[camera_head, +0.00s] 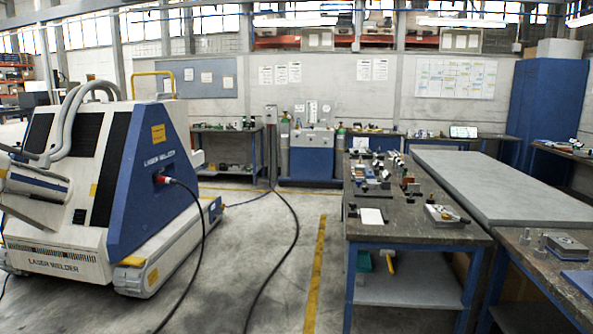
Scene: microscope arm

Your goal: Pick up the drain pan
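I cannot make out a drain pan for certain in the head view. A small green item (363,261), perhaps a container, sits under the top of the dark workbench (420,232), partly hidden by the bench edge. A yellow item (390,262) hangs or stands beside it. Neither of my grippers is in view.
A large white and blue laser welder (125,185) fills the left, with black cables (285,255) across the floor. The workbench carries several small tools and parts. A long grey-topped table (500,185) stands to its right. Open floor (250,290) lies between welder and bench.

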